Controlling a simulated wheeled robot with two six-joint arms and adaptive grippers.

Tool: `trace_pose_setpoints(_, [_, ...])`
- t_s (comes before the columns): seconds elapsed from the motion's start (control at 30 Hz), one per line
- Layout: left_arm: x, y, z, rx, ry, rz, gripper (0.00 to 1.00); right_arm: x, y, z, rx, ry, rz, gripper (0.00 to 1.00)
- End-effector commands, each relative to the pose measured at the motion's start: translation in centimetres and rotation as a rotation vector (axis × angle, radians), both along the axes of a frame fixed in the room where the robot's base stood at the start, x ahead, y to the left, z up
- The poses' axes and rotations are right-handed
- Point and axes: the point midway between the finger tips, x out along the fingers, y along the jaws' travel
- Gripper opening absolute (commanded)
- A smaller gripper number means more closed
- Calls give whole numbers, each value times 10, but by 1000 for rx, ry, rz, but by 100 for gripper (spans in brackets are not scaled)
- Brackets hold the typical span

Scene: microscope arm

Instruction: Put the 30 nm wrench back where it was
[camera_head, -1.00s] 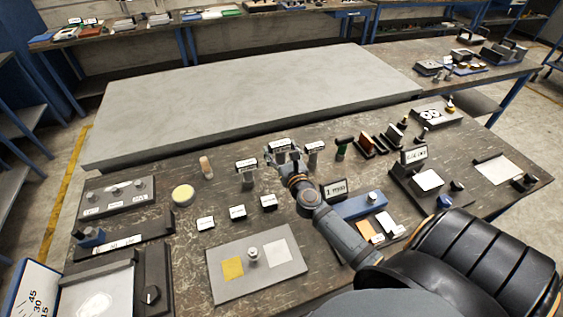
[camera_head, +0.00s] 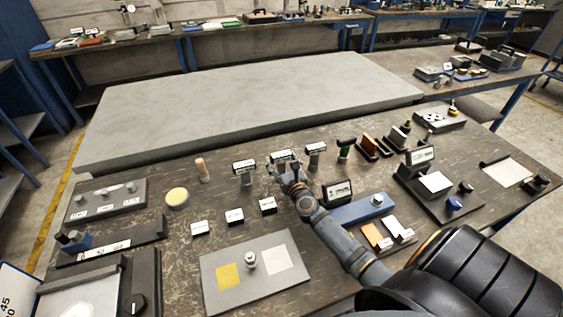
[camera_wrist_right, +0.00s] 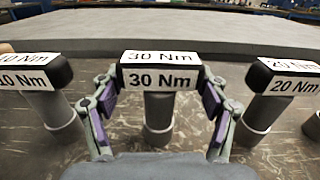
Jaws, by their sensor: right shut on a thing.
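The 30 Nm wrench (camera_wrist_right: 159,76) stands upright in the middle of the right wrist view, a grey post under a black head with white labels. In the head view its label (camera_head: 281,155) shows just beyond my right gripper (camera_head: 284,165). The wrench's foot is partly hidden in the head view. My left gripper is out of view.
Several small labelled blocks (camera_head: 235,216) stand in front of the wrench row. A grey plate (camera_head: 215,300) lies nearer, and a blue bar (camera_head: 355,211) lies beside my right arm. A wooden peg (camera_head: 202,170) stands left of the row. A large bare grey slab (camera_head: 250,105) lies beyond.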

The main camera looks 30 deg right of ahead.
Motion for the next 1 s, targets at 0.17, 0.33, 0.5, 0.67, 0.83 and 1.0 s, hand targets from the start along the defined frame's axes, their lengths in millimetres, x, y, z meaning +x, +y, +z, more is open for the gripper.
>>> trace_pose_setpoints(0.17, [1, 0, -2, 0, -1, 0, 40, 0, 0, -3, 0, 0, 0, 84])
trace_pose_setpoints(0.33, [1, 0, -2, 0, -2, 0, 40, 0, 0, -2, 0, 0, 0, 97])
trace_pose_setpoints(0.5, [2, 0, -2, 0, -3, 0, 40, 0, 0, -2, 0, 0, 0, 97])
trace_pose_setpoints(0.67, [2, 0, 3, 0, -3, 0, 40, -2, 0, 2, -1, 1, 0, 97])
trace_pose_setpoints(0.83, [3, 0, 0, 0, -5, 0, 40, -33, 8, -2, -2, 4, 1, 97])
trace_pose_setpoints(1.0, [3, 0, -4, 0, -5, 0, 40, -62, 15, -2, -1, 2, 0, 97])
